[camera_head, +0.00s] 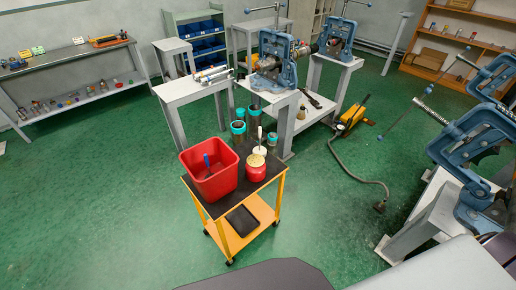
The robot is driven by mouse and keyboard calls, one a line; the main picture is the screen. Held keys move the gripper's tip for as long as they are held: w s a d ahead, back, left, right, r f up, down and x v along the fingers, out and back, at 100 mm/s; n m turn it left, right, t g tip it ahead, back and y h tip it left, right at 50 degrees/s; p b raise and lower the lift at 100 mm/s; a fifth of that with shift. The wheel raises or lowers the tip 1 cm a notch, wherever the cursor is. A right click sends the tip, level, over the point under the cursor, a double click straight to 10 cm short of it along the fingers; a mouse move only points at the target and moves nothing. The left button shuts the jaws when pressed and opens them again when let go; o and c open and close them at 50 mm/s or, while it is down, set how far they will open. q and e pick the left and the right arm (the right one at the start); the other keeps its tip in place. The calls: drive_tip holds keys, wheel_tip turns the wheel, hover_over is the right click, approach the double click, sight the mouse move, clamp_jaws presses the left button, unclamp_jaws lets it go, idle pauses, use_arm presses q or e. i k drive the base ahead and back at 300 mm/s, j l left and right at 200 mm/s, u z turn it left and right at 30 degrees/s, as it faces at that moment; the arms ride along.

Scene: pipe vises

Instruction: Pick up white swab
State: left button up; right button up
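A thin white stick that looks like the white swab (260,134) stands upright at the back of a small cart (238,198) with a black top and orange-yellow frame. Its lower end meets a small whitish container (259,151); I cannot tell if it is inside or behind it. A red can with a cream-coloured top (256,172) stands just in front. A red bin (209,178) with a blue-handled thing inside stands on the cart's left side. Neither of my grippers is in view.
Grey benches carry blue pipe vises (275,62) behind and at the right. A yellow tool (352,113) with a grey hose lies on the floor. Green floor is clear left of the cart.

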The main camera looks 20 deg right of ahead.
sight(260, 150)
drive_tip(key=i+l+u, duration=0.15)
drive_tip(key=l, duration=0.2)
drive_tip(key=i+l+u, duration=0.2)
drive_tip(key=l, duration=0.2)
drive_tip(key=l+u, duration=0.15)
drive_tip(key=l, duration=0.2)
